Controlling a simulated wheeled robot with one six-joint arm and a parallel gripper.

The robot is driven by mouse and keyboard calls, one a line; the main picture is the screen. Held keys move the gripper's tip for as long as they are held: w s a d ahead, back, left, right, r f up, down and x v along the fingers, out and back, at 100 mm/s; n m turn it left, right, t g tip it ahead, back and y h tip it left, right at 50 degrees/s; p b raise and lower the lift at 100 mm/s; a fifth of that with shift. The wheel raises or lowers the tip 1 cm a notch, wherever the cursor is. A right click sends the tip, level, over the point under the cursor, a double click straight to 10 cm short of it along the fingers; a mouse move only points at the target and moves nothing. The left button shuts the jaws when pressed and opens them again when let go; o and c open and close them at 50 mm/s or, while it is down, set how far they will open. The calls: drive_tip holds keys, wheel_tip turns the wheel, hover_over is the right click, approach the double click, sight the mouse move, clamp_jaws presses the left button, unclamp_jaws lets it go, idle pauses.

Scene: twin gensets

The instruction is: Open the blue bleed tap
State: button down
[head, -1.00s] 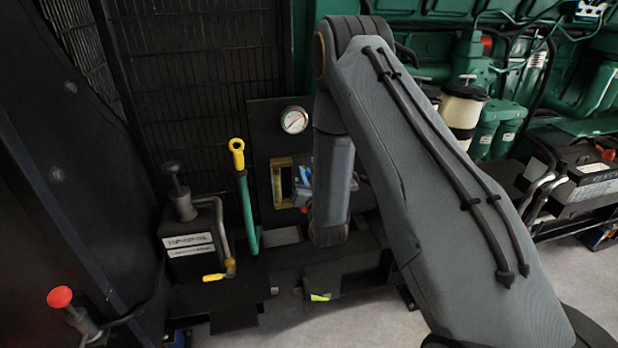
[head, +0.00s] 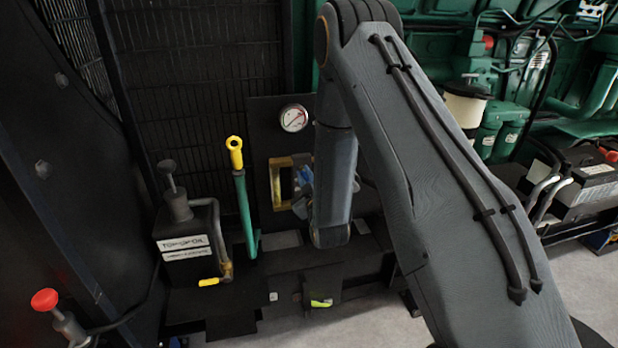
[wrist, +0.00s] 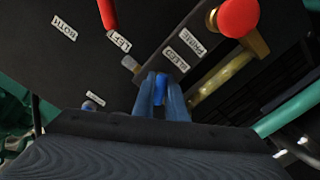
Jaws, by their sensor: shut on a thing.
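The blue bleed tap (wrist: 159,88) shows in the wrist view as a small blue handle on a dark panel, beside the "BLEED" label (wrist: 178,59). My gripper (wrist: 161,82) has its two blue-grey fingers closed on either side of it, shut on the handle. The fingers hide much of the tap, so its exact angle is hard to tell. In the head view my gripper (head: 303,184) shows only partly beside my forearm, in front of the dark panel with the yellow-framed opening (head: 280,182). The tap cannot be made out there.
A red knob on a brass stem (wrist: 239,16) and a red lever (wrist: 108,14) are close by in the wrist view. In the head view, a green lever with a yellow top (head: 241,190) and a black pump box (head: 190,240) stand left of my arm. A gauge (head: 294,118) is above.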

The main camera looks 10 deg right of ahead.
drive_tip(key=shift+a+n+b, duration=0.1)
drive_tip(key=shift+n+b, duration=0.3)
drive_tip(key=shift+n, duration=1.2)
drive_tip(key=c, duration=1.9)
unclamp_jaws()
drive_tip(key=shift+o, duration=0.2)
drive_tip(key=s+b, duration=0.1)
drive_tip(key=s, duration=0.6)
drive_tip(key=shift+s+b, duration=0.4)
